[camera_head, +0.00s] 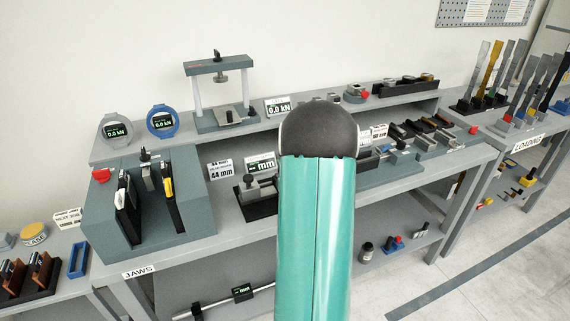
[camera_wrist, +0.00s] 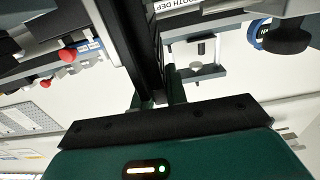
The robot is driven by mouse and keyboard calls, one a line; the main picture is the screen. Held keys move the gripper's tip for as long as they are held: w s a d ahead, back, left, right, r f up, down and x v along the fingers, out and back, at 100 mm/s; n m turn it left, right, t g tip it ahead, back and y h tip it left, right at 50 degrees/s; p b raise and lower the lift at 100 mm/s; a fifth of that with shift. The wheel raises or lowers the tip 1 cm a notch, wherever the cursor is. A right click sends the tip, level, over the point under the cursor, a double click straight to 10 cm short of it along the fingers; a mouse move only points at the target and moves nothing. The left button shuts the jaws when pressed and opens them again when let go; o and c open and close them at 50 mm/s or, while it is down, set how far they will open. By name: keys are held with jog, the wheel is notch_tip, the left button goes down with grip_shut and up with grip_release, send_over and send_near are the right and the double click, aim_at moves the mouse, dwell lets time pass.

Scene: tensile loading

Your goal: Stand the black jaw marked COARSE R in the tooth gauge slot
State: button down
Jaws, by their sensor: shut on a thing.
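My gripper (camera_wrist: 155,97) shows in the wrist view, shut on a dark, slab-like black jaw (camera_wrist: 147,48) that runs up out of the picture. I cannot read a marking on it. In the head view my teal arm hides the gripper and the jaw. A sign ending in "DEP" (camera_wrist: 180,6) shows at the top of the wrist view, close to the jaw. In the head view a small dark fixture (camera_head: 257,197) stands by an "mm" display (camera_head: 261,164), left of my arm. I cannot tell whether the jaw touches a slot.
A grey block with slots (camera_head: 190,215) holding black and yellow pieces stands on the left of the bench. A small press frame (camera_head: 216,65) and two round kN gauges (camera_head: 162,121) are on the back shelf. Several grey and black parts (camera_head: 425,132) lie right of my arm.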

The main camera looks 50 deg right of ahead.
jog(key=shift+f, duration=0.9)
dwell(0.3)
jog(key=c, duration=1.4)
grip_release()
jog(key=shift+o, duration=0.4)
jog(key=shift+f, duration=0.2)
jog(key=v, duration=1.4)
jog(key=shift+w+r, duration=0.1)
jog(key=shift+r, duration=0.05)
